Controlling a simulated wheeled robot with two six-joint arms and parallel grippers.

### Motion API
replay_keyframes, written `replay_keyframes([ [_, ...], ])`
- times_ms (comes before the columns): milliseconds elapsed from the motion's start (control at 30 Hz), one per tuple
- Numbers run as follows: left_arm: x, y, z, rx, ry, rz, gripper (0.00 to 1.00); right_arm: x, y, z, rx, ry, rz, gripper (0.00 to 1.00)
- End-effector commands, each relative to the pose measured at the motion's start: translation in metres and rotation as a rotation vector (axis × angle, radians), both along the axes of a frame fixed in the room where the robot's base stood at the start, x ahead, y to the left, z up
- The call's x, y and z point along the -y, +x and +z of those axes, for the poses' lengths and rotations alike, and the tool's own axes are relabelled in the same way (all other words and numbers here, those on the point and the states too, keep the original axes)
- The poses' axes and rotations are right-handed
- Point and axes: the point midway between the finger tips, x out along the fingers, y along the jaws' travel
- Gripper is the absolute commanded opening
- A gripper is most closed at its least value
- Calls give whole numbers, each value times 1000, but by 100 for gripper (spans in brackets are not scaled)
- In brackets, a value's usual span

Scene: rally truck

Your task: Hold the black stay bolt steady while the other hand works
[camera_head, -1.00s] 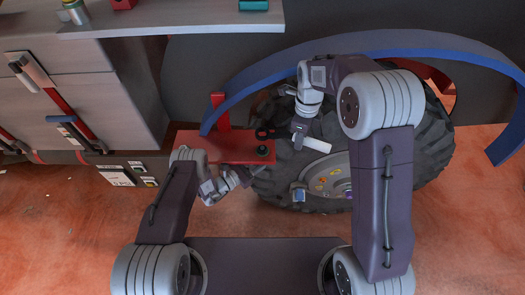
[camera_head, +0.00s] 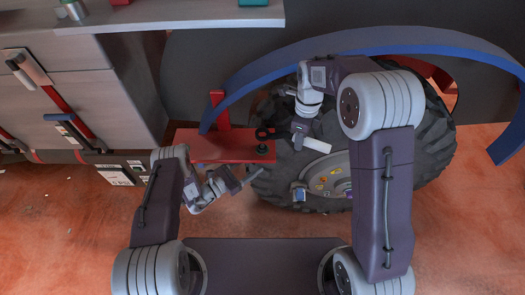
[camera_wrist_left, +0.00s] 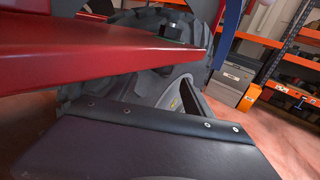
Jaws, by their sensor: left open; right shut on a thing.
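The black stay bolt (camera_head: 263,148) stands at the right end of the red plate (camera_head: 212,149), in front of the tyre. My left gripper (camera_head: 256,172) is open and empty, just below and in front of the plate's right end, apart from the bolt. My right gripper (camera_head: 284,133) is shut on a black ring-ended tool (camera_head: 266,133), whose ring is just behind the bolt. I cannot tell whether the ring touches it.
The big tyre (camera_head: 425,150) stands behind my right arm, under a blue arched fender (camera_head: 400,44). The orange floor at the lower left is clear.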

Motion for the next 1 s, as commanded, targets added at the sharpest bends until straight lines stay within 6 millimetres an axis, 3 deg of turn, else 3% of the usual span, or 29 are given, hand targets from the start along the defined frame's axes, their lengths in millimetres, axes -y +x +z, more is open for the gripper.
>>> replay_keyframes([
  [200, -34, -25, -2, 0, -1, 5, 60, 0, 0, -14, 1, 0, 0, 0],
  [367, -48, -37, -1, 1, -1, 3, 60, 0, 0, -18, 1, 0, 0, 0],
  [567, -51, -40, 1, 1, -1, -1, 60, 1, 0, -17, 1, 0, 0, 0],
  [1000, -50, -40, 13, 1, -1, 0, 60, 33, -14, 5, 1, 0, -2, 0],
])
